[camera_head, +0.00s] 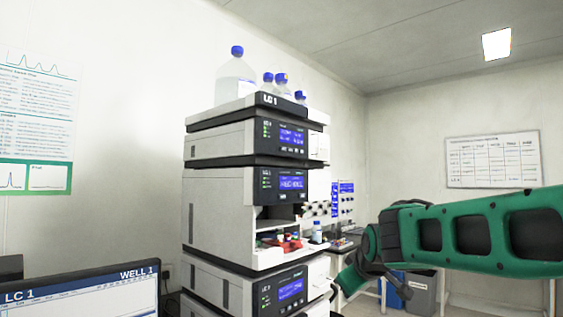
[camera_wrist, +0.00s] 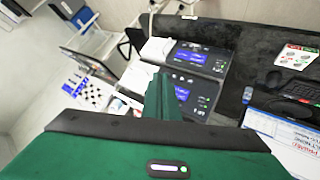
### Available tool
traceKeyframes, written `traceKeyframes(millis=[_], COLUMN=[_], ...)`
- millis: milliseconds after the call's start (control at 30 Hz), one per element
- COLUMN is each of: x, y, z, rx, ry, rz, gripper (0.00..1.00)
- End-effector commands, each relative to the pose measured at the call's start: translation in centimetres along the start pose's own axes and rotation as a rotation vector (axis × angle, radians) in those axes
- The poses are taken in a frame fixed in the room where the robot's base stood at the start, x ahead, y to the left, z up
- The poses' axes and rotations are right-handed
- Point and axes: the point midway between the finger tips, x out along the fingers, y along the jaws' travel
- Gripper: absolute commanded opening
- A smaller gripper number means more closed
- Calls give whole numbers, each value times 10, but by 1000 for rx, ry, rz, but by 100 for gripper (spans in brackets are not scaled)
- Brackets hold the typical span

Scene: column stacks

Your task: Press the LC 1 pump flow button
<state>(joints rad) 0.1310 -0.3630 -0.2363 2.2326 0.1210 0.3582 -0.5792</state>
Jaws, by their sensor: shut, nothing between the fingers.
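The LC 1 stack (camera_head: 218,215) stands in the middle of the head view, its label on the top tray (camera_head: 268,100). Its upper module (camera_head: 290,138) has a lit blue display with small buttons below it. A second module (camera_head: 289,184) with a blue display sits under it, and another display module (camera_head: 283,293) is low in the stack. The pump flow button is too small to tell apart. My gripper (camera_wrist: 161,78) is shut and empty in the wrist view, its fingers overlapping the image of two display modules (camera_wrist: 200,57). Whether it touches anything cannot be told.
Solvent bottles (camera_head: 236,76) stand on the stack's top. A monitor (camera_head: 85,293) marked LC 1 and WELL 1 is at lower left. An open bay (camera_head: 272,240) holds red items. Bins (camera_head: 421,293) stand behind my arm. A keyboard (camera_wrist: 300,88) lies at right in the wrist view.

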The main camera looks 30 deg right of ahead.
Motion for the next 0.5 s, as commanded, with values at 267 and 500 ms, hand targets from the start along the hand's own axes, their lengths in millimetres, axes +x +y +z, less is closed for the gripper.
traceKeyframes(millis=[267, 500], x=[-21, -77], y=[61, 102], z=[-155, -274], rx=[-288, -510], ry=[358, 620], rz=[245, 536], gripper=[0, 0])
